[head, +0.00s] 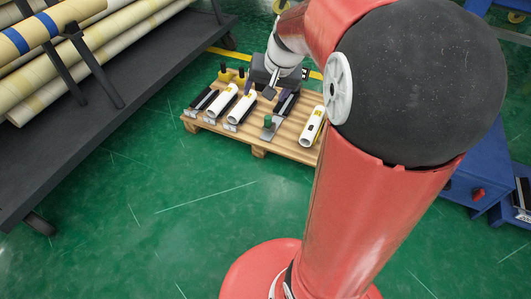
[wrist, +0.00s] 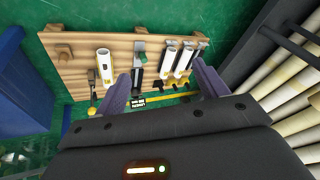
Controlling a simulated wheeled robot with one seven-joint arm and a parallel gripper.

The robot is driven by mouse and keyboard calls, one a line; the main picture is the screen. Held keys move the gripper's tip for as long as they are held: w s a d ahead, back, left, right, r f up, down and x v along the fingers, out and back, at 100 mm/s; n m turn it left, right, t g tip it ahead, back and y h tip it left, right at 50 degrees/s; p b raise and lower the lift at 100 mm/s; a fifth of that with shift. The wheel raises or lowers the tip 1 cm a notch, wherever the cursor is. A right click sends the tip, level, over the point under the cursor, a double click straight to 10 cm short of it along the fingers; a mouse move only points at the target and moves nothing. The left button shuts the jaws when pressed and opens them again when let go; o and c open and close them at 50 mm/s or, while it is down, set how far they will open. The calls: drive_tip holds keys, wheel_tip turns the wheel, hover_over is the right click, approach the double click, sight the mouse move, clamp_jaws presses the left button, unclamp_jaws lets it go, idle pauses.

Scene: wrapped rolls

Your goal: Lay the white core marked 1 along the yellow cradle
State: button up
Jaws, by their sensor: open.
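Three white cores show on the wooden pallet: two close together, a left one (head: 221,100) and a middle one (head: 242,108), and a separate one (head: 312,126) at the right. The separate core also shows in the wrist view (wrist: 104,66). Their marks are too small to read. Yellow-and-black pieces (head: 240,77) stand at the pallet's far edge; I cannot tell which cradle is the yellow one. My gripper (head: 266,91) is above the pallet's far side, empty, its purple fingers spread wide in the wrist view (wrist: 163,84).
A green piece (head: 268,122) stands by a dark cradle (head: 286,103) between the middle and right cores. A rack (head: 130,85) with long rolls stands at the left. Blue equipment (head: 475,190) is at the right. The green floor in front is clear.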

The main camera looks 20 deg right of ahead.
drive_tip(key=s+a+r+n, duration=0.1)
drive_tip(key=s+a, duration=0.2)
drive_tip(key=s, duration=0.4)
drive_tip(key=s+a+n, duration=0.2)
drive_tip(key=s+a, duration=0.1)
drive_tip(key=s, duration=0.3)
drive_tip(key=s+a+r+n+h, duration=0.1)
drive_tip(key=s+a+n, duration=0.1)
drive_tip(key=s, duration=0.5)
drive_tip(key=shift+s+a+r+t, duration=0.3)
drive_tip(key=shift+s+a+t, duration=0.1)
drive_tip(key=shift+a, duration=0.5)
